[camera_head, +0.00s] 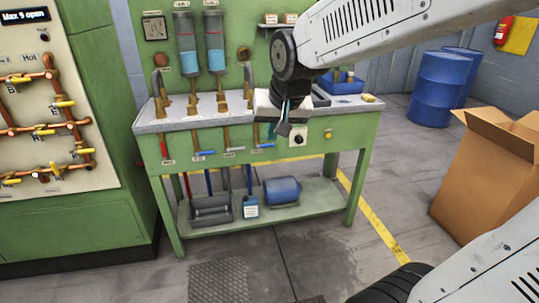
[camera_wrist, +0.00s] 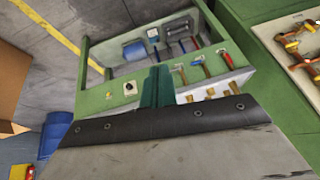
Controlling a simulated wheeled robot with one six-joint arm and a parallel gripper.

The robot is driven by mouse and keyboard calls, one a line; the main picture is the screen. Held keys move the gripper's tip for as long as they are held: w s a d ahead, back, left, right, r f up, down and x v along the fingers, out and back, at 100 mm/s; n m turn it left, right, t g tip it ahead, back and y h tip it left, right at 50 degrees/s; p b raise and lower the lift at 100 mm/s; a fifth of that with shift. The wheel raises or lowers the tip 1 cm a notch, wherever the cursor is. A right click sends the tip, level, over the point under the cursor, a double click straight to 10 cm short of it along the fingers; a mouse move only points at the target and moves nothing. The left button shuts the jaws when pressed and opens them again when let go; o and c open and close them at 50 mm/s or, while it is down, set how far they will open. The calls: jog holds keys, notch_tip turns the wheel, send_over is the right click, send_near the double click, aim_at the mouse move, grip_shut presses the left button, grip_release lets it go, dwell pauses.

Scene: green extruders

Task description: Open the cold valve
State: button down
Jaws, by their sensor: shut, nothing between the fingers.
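No label reading "Cold" is legible. Several valve levers line the front of the green workbench (camera_head: 350,136): a red lever (camera_head: 164,148) at the left, a blue lever (camera_head: 205,153), a grey lever (camera_head: 234,150), and another blue lever (camera_head: 264,146) nearest my gripper. The red lever points down; the left blue one lies sideways. In the wrist view, the red lever (camera_wrist: 229,60) and left blue lever (camera_wrist: 205,69) show beyond the fingers. My gripper (camera_head: 284,128) is shut and empty, in front of the bench's right half. Its greenish fingers (camera_wrist: 157,87) show together in the wrist view.
A pipe board (camera_head: 60,115) with yellow handles and a "Hot" label stands left. The bench's lower shelf (camera_head: 310,195) holds a grey tray, a blue-white container and a blue cylinder. A cardboard box (camera_head: 485,180) and blue barrels (camera_head: 437,90) stand right. The floor before the bench is clear.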

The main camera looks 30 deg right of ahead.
jog(key=w+d+f+m+t+h, duration=0.1)
jog(key=w+d+f+m+t, duration=0.15)
jog(key=w, duration=0.85)
jog(key=w+d+f+m+t, duration=0.2)
jog(key=w+d+f, duration=0.2)
jog(key=w, duration=0.7)
jog(key=w+d+f+m+t+h, duration=0.1)
jog(key=w+d+f+m+t, duration=0.2)
jog(key=w, duration=0.9)
jog(key=w+d+f+m+t+h, duration=0.1)
jog(key=w+d+f+m+t, duration=0.35)
jog(key=w+f, duration=0.5)
jog(key=s+d+f+m+t+h, duration=0.1)
jog(key=s+f, duration=0.5)
jog(key=f, duration=0.6)
jog(key=s+d+f+m+t+h, duration=0.2)
jog(key=s+d+f+m+t, duration=0.2)
jog(key=f, duration=0.9)
jog(key=shift+s+d+f+t, duration=0.2)
jog(key=shift+s+t, duration=0.4)
jog(key=shift+s, duration=0.5)
